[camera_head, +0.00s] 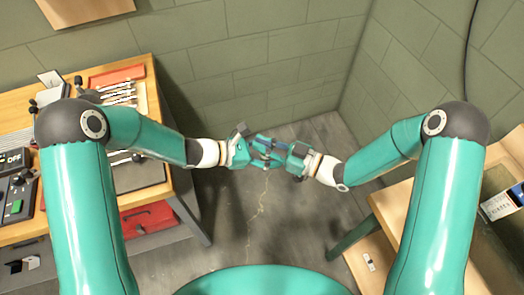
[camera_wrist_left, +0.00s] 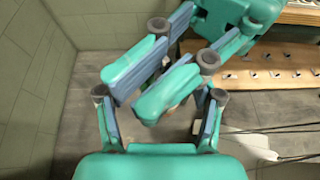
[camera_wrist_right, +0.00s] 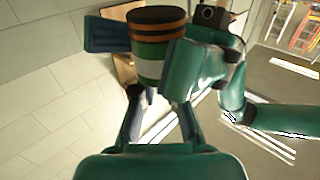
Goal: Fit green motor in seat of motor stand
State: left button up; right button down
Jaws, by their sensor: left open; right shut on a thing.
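The green motor (camera_wrist_right: 148,65) is a short green cylinder with a white band, orange-brown bands and a dark top. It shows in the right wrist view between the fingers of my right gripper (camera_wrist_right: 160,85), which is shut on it. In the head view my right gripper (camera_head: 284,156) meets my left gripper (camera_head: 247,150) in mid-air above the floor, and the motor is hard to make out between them. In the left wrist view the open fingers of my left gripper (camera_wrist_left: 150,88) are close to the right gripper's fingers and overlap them. I cannot make out the motor stand.
A wooden workbench (camera_head: 160,120) at left carries a red tray (camera_head: 116,76), tools and switch boxes (camera_head: 14,160). A red box (camera_head: 146,219) is under it. A wooden table (camera_head: 385,215) stands at right. Bare floor (camera_head: 250,225) lies below my grippers.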

pick_arm(q)
jog(key=shift+c, duration=0.3)
grip_shut()
pick_arm(e)
jog(key=c, duration=1.1)
grip_release()
jog(key=shift+c, duration=0.2)
